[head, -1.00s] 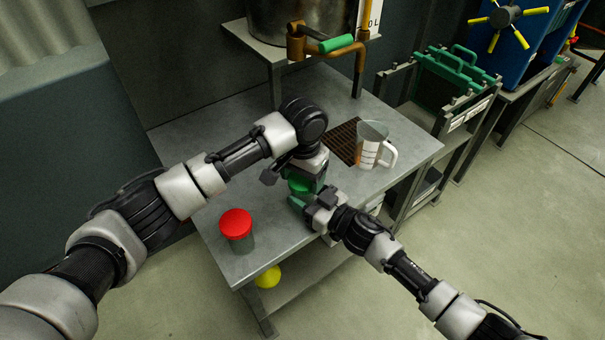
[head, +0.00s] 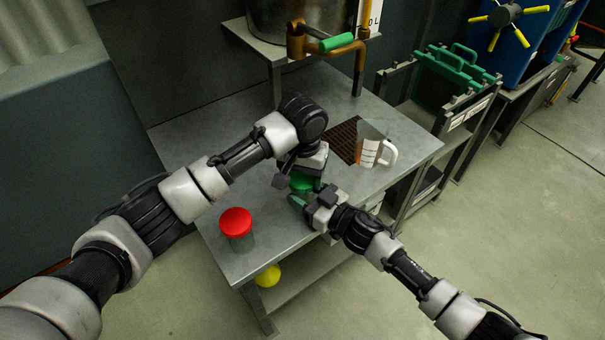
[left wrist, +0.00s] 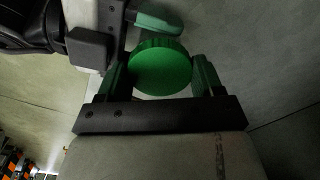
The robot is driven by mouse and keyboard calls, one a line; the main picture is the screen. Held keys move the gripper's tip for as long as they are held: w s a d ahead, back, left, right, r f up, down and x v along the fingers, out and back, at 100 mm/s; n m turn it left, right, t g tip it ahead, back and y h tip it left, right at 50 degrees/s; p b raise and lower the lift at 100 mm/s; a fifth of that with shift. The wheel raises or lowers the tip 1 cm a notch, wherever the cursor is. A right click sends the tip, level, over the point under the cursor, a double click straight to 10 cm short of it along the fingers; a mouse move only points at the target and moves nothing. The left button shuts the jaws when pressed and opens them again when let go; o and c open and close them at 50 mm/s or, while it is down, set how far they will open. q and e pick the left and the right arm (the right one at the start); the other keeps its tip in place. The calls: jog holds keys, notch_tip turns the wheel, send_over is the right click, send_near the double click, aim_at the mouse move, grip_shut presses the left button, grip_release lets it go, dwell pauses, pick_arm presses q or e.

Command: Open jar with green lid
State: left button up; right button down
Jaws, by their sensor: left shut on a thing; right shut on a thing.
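The green lid (head: 301,183) of the jar is at the front middle of the metal table, mostly hidden by my left gripper (head: 305,180), which comes down from above. In the left wrist view the round green lid (left wrist: 160,67) sits between the two fingers of my left gripper (left wrist: 162,78), which is shut on it. My right gripper (head: 308,205) reaches in from the right and is shut at the jar's side, below the lid. The jar's body is hidden by the grippers, and I cannot tell whether the lid is still seated on it.
A jar with a red lid (head: 236,222) stands at the table's front left. A white-handled measuring jug (head: 369,152) stands by a dark grate (head: 343,141) at the right. A brown pipe with a green handle (head: 337,43) overhangs the back. A yellow object (head: 268,276) is on the lower shelf.

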aim_at(303, 178)
pick_arm(q)
jog(key=shift+r, duration=0.25)
jog(key=shift+r, duration=0.9)
jog(key=shift+r, duration=2)
pick_arm(e)
jog(key=shift+c, duration=1.2)
grip_release()
